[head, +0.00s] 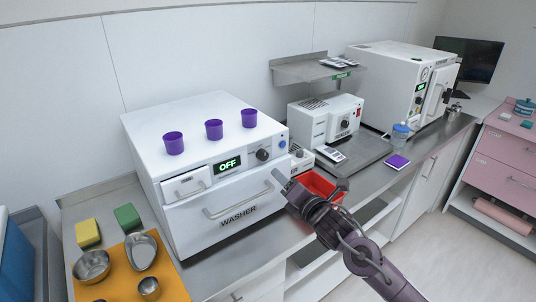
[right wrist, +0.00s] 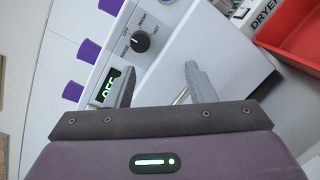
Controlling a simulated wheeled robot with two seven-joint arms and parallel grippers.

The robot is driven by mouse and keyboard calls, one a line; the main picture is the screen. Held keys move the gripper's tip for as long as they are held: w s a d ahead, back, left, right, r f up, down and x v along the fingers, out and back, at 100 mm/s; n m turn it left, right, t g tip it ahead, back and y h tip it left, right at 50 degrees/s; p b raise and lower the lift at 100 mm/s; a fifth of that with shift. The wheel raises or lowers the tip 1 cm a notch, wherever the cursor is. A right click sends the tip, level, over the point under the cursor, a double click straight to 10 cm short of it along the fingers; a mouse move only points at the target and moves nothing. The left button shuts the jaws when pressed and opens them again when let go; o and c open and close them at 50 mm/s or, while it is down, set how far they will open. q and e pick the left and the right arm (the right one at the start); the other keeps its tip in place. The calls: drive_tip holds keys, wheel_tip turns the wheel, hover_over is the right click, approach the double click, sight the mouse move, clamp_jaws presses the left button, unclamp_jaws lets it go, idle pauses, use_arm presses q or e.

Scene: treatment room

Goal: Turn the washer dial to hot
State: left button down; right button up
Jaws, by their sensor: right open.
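The washer (head: 190,130) is a white box on the steel counter with a green-lit display (head: 227,164) reading OFF. Its black round dial (head: 263,155) is on the front panel, right of the display. In the right wrist view the dial (right wrist: 140,41) has printed labels around it, one seeming to read HOT. My right gripper (head: 311,180) is open and empty, in front of the washer's right side and apart from the dial. In the right wrist view its two fingers (right wrist: 160,75) are spread, with the dial beyond them. My left gripper is not in view.
Several purple cups (head: 214,129) stand on the washer. A bar handle (head: 238,205) crosses its door, and a blue button (head: 282,144) is beside the dial. A red tray (head: 318,182) lies behind my right gripper. An orange mat (head: 118,283) with metal bowls is at the lower left.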

sight(265, 156)
drive_tip(key=shift+n+y, duration=0.3)
drive_tip(key=shift+n, duration=0.5)
drive_tip(key=w+a+r, duration=0.1)
drive_tip(key=w+a+r+p, duration=0.1)
drive_tip(key=w, duration=0.1)
drive_tip(key=w+a+p, duration=0.1)
drive_tip(key=w, duration=0.1)
drive_tip(key=shift+a+r, duration=0.4)
drive_tip(key=shift+p+x, duration=0.4)
drive_tip(key=shift+x, duration=0.5)
drive_tip(key=shift+f, duration=0.1)
drive_tip(key=shift+c, duration=0.3)
drive_tip(key=c, duration=0.9)
